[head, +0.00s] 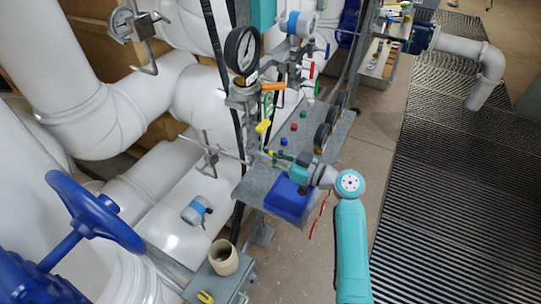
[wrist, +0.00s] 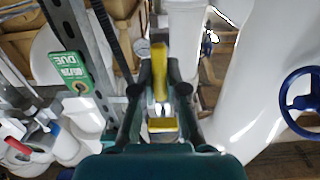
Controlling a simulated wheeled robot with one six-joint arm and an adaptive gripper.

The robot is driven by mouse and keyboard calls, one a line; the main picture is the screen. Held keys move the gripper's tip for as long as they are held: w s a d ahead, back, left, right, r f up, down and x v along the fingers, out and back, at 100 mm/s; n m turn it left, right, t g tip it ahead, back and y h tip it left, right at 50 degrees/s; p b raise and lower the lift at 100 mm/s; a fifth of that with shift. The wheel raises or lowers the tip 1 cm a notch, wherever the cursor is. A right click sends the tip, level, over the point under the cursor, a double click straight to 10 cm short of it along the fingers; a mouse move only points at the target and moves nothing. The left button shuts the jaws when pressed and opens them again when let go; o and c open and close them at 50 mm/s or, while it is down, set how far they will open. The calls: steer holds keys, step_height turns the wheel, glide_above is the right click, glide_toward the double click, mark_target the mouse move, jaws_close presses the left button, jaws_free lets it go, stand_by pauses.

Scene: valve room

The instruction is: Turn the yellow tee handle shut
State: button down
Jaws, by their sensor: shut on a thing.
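A yellow handle (wrist: 159,72) stands between the two fingers of my gripper (wrist: 160,88) in the wrist view. The fingers are shut on it, one on each side. A second yellow piece (wrist: 162,125) shows nearer the palm; I cannot tell if it belongs to the same handle. In the head view my gripper (head: 279,155) reaches left over the grey panel, with a bit of yellow at its fingertips. The fingers hide most of what they hold there. Another yellow handle (head: 262,127) shows just above the fingertips. The valve stem under the grip is hidden.
A blue bin (head: 288,200) sits on the grey panel (head: 252,187) below my gripper. A gauge (head: 242,50) and an orange handle (head: 273,86) stand above. A green tag (wrist: 69,71) hangs left in the wrist view. A blue handwheel (head: 95,212) is at left.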

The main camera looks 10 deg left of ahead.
steer(key=shift+m, duration=0.3)
steer(key=m, duration=0.3)
steer(key=shift+w+m, duration=0.15)
steer(key=shift+m, duration=0.15)
steer(key=m, duration=0.4)
steer(key=shift+w+d+f+m, duration=0.1)
steer(key=shift+w+f+m, duration=0.05)
steer(key=shift+m, duration=0.15)
steer(key=shift+w+f+m, duration=0.1)
steer(key=shift+f+m, duration=0.05)
steer(key=shift+m, duration=2.1)
steer(key=shift+w+f+m, duration=0.1)
steer(key=shift+f+m, duration=0.05)
steer(key=shift+m, duration=2.1)
steer(key=shift+d, duration=0.1)
steer(key=c, duration=1.2)
jaws_free()
